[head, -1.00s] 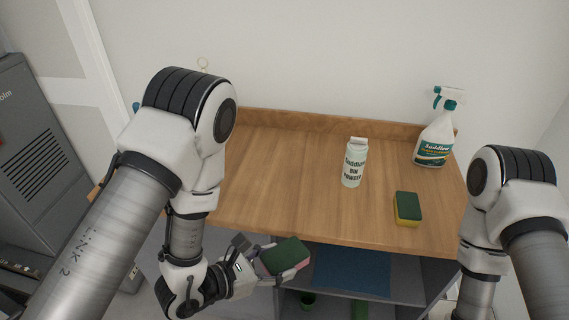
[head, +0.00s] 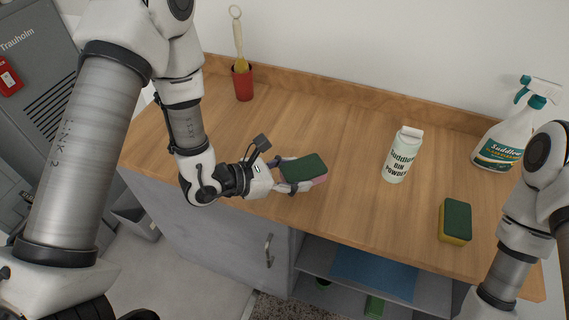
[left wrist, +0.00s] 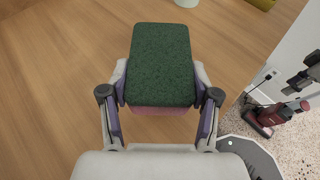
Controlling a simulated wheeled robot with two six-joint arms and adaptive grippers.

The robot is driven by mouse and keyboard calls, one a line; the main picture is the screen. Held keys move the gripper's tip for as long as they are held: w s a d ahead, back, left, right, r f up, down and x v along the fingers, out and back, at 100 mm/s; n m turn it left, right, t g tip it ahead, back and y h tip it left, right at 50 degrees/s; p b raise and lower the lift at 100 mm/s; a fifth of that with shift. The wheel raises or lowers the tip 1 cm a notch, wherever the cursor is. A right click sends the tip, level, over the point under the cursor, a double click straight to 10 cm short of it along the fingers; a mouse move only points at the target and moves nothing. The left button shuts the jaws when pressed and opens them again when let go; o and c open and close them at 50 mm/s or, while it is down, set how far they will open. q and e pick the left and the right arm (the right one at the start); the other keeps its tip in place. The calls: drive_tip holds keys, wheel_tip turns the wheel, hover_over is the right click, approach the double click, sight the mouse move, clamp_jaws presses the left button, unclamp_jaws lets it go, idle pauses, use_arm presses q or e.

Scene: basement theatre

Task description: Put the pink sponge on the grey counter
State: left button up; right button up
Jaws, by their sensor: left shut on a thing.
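The pink sponge (head: 320,181) has a dark green scouring face turned up; its pink side shows below the green. My left gripper (head: 296,176) is shut on it, a finger on each side. In the left wrist view the sponge (left wrist: 160,70) sits between the two fingers (left wrist: 160,100) over bare wood. The grey counter (head: 215,225) has a grey cabinet body and a wooden top (head: 300,125). The sponge is over the top near its front edge; I cannot tell whether it touches the wood. My right gripper is out of view.
A yellow-and-green sponge (head: 455,222), a bin powder bottle (head: 402,155) and a spray bottle (head: 506,140) stand to the right. A red cup (head: 243,84) with a brush is at the back left. The top's middle is clear. Open shelves (head: 330,262) are below.

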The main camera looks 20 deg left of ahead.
use_arm(q)
drive_tip(key=w+a+p, duration=0.2)
drive_tip(key=w+a, duration=0.2)
drive_tip(key=a, duration=0.1)
drive_tip(key=shift+w+f, duration=0.15)
drive_tip(key=shift+w, duration=0.2)
wheel_tip(320, 180, down, 3)
drive_tip(key=shift+s+d+f+p, duration=0.1)
drive_tip(key=shift+d+p, duration=0.05)
drive_tip(key=shift+p, duration=0.2)
drive_tip(key=shift+f, duration=0.3)
drive_tip(key=shift+f+b, duration=0.15)
drive_tip(key=shift+b, duration=0.25)
drive_tip(key=o, duration=0.7)
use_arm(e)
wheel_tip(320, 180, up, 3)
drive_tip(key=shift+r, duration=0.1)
use_arm(q)
drive_tip(key=shift+r, duration=0.2)
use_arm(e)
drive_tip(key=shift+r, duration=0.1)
use_arm(q)
drive_tip(key=shift+r+p, duration=0.2)
drive_tip(key=shift+p, duration=0.25)
drive_tip(key=v, duration=1.1)
drive_tip(key=shift+s+a+r, duration=0.1)
drive_tip(key=shift+s+a, duration=0.2)
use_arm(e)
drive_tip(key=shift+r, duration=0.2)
